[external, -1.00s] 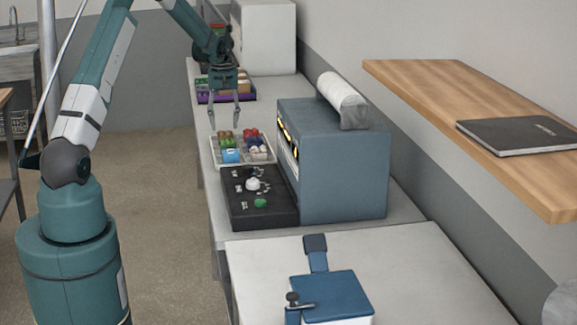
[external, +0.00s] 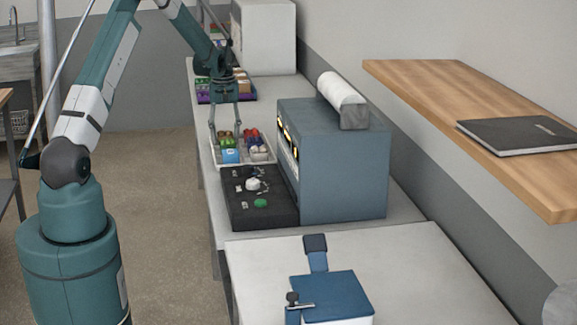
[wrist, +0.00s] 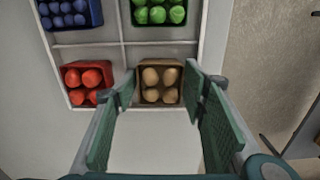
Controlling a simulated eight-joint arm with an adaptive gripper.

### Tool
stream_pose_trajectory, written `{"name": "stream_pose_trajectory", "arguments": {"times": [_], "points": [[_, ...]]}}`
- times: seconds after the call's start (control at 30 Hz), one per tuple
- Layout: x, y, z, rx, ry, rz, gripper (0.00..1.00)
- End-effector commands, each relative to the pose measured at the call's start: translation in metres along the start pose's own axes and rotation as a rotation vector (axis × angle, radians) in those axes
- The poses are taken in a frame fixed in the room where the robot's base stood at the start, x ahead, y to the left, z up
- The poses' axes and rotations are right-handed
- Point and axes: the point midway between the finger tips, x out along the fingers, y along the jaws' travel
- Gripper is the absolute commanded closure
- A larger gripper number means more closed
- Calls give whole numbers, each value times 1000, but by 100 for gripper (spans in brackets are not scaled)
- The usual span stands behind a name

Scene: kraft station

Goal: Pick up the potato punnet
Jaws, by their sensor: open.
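The potato punnet (wrist: 161,84) is a brown open box holding several tan potatoes. It sits in the end compartment of a light divided tray (wrist: 121,42). My gripper (wrist: 158,88) is open above it in the wrist view, with one finger on each side of the punnet. I cannot tell whether the fingertips are down to the punnet's height or touching it. In the external view my gripper (external: 225,139) points down over the far left part of the tray, and its fingers partly cover the punnets there.
A punnet of red produce (wrist: 88,80) lies left of the potatoes. Green (wrist: 158,11) and blue (wrist: 70,12) punnets lie above in the wrist view. A blue-grey machine (external: 340,165) stands right of the tray, with a black panel (external: 258,196) nearer the camera.

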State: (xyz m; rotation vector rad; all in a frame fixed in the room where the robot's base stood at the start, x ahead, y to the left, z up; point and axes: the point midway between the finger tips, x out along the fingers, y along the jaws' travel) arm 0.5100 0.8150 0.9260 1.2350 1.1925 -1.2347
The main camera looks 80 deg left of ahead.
Motion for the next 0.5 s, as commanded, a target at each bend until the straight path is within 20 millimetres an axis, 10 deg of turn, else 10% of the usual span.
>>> {"name": "stream_pose_trajectory", "arguments": {"times": [0.27, 0.5], "points": [[0, 0, 0, 0, 0, 0, 57], [0, 0, 0, 0, 0, 0, 79]]}}
